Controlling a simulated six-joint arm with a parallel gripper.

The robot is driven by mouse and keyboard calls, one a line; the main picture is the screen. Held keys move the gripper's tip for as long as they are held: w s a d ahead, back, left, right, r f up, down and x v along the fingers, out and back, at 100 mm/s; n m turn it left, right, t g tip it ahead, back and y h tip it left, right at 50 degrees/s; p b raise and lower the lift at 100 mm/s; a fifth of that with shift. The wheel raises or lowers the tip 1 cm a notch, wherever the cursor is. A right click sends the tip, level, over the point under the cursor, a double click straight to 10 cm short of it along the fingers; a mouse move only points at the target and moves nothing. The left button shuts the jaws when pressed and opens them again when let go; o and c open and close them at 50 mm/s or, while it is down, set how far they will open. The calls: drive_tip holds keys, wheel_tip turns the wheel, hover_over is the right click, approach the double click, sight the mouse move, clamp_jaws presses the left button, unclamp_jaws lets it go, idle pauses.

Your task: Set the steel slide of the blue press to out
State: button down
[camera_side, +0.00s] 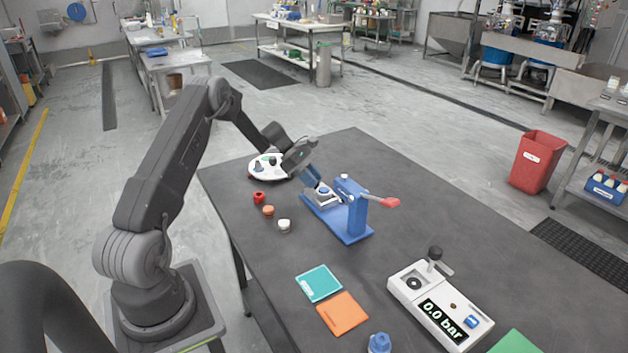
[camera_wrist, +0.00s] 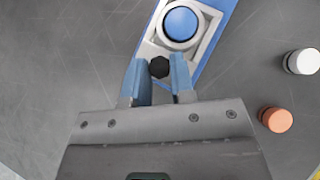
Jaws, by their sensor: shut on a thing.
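The blue press (camera_side: 356,222) stands on the dark table, with a red-tipped lever (camera_side: 388,202) reaching out to the right. Its steel slide (camera_side: 333,201) lies low on the left part of the blue base; the wrist view shows it as a light metal frame (camera_wrist: 206,38) around a round blue piece (camera_wrist: 180,23). A black knob (camera_wrist: 159,67) is at the slide's near end. My gripper (camera_wrist: 159,76) has its two blue fingers shut on this knob, one on each side. In the side view, my gripper (camera_side: 318,186) reaches the slide from the upper left; the knob is hidden there.
A white round tray (camera_side: 256,173) with dark pieces lies behind my gripper. Red (camera_side: 259,197), orange (camera_side: 268,211) and white (camera_side: 284,226) small pieces stand left of the press. Teal (camera_side: 318,283) and orange pads (camera_side: 343,314) and a white gauge box (camera_side: 405,291) are nearer.

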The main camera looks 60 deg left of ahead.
drive_tip(key=c, duration=1.3)
unclamp_jaws()
drive_tip(key=shift+a, duration=0.4)
drive_tip(key=o, duration=0.3)
drive_tip(key=shift+d, duration=0.15)
drive_tip(key=shift+o, duration=0.2)
drive_tip(key=v, duration=1.4)
drive_tip(key=shift+d, duration=0.1)
